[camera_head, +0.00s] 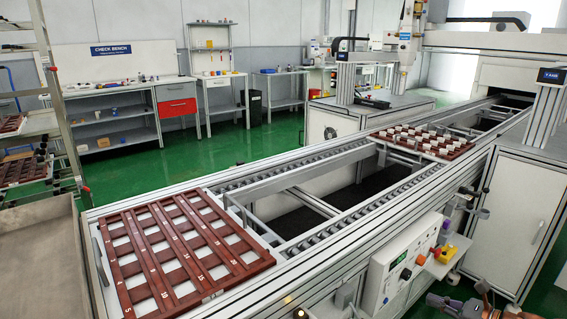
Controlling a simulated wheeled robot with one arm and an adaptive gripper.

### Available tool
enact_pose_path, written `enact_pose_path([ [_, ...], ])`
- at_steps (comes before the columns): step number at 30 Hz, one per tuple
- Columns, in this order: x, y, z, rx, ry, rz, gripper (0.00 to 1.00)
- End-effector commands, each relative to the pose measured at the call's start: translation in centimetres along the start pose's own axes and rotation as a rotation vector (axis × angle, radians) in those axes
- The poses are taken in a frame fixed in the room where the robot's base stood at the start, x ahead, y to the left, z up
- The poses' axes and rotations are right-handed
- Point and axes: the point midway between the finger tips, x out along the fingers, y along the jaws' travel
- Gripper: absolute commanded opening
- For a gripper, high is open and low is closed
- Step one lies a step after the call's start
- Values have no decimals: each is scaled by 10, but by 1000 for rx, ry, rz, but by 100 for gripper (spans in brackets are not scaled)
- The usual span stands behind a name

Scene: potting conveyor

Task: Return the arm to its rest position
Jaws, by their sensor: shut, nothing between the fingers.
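Some copper-brown and grey parts (462,303), which look like part of my arm, show at the bottom right and are cut off by the picture's edge. I cannot make out my gripper or its fingers there. No held object shows. These parts are low, in front of the conveyor's control box (395,264), and I cannot tell whether they touch anything.
The conveyor (345,213) runs from front left to back right. An empty brown slotted tray (148,270) lies at its near end; another tray (449,153) holding white pieces sits farther along. A white cabinet (512,215) stands at right; green floor (235,148) lies open behind.

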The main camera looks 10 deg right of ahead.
Motion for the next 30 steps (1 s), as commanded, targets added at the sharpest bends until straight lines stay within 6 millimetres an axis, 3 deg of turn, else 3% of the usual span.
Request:
enact_pose_path([
  [7, 56, 80, 64, -274, 46, 283, 0],
  [14, 82, 172, 103, -554, 90, 565, 0],
  [22, 78, 269, 121, -874, 141, 880, 0],
  [30, 44, 341, 120, -1181, 195, 1175, 0],
])
